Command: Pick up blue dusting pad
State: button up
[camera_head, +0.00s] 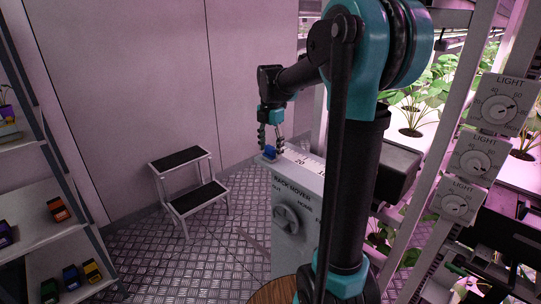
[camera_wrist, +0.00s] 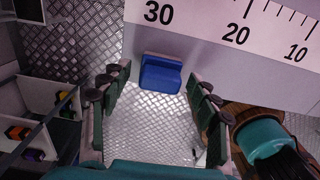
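The blue dusting pad (camera_wrist: 160,75) shows in the wrist view as a small blue block with a pale edge, at the rim of the white rack mover box by the scale's 30 mark. In the head view the pad (camera_head: 270,152) sits at the far left top corner of the rack mover (camera_head: 300,185). My gripper (camera_wrist: 160,88) is open, its two dark fingers spread to the left and right of the pad with gaps on both sides. In the head view my gripper (camera_head: 271,142) points down just above the pad. I cannot tell whether any finger touches it.
A step stool (camera_head: 190,185) stands left of the rack mover. A shelf (camera_head: 60,255) with several small coloured blocks is at the left. Plant racks and LIGHT dials (camera_head: 475,155) are at the right.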

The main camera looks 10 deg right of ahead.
aim_at(271, 147)
jog(key=c, duration=1)
jog(key=shift+r, duration=0.1)
jog(key=shift+c, duration=0.2)
notch_tip(271, 147, up, 20)
